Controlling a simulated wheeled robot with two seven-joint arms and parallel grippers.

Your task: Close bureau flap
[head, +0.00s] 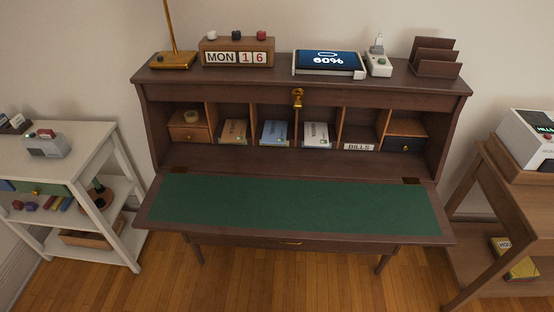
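The dark wooden bureau (300,92) stands against the wall in the middle of the head view. Its flap (340,234) is open and lies out flat toward me, with a green inlaid writing surface (290,203) facing up. Nothing lies on the flap. Hinges (411,181) show at its back edge. A brass fitting (297,97) sits at the top centre above the compartments, which hold books, small drawers and a "BILLS" box (360,147). Neither of my grippers is in view.
On the bureau top stand a brass lamp base (173,61), a calendar block (237,51), a tablet (330,62) and a letter rack (436,57). A white shelf unit (62,165) stands left, a wooden side table (500,190) right. Wooden floor is free in front.

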